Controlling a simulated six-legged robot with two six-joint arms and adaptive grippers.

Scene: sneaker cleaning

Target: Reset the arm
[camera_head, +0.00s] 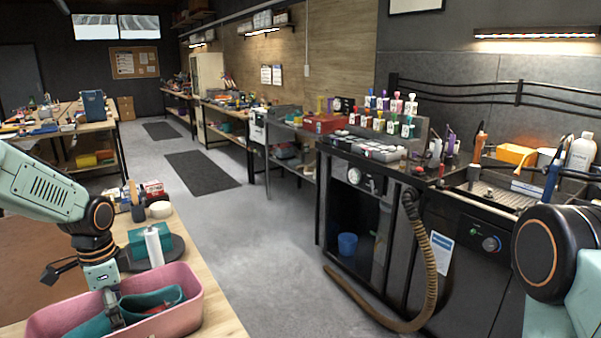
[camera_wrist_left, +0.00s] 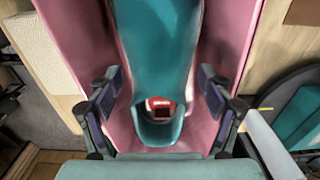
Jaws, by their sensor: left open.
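My left gripper (camera_head: 112,308) reaches down into the pink bin (camera_head: 187,312) at the lower left of the head view. In the left wrist view the gripper (camera_wrist_left: 163,105) is open, its two fingers apart on either side of a teal, shoe-like item (camera_wrist_left: 158,50). The item's rounded end has an opening with something red inside. The fingers do not appear to close on it. In the head view the teal item (camera_head: 160,298) lies in the pink bin, partly hidden by my gripper and the bin wall. My right gripper is out of view; only part of my right arm shows.
The bin stands on a wooden table (camera_head: 222,318). Behind it are a teal block (camera_head: 172,243), a white cylinder (camera_head: 153,246) and a dark round base. A black workbench with bottles, a sink and a hose (camera_head: 432,270) stands right. Grey floor (camera_head: 262,245) between is clear.

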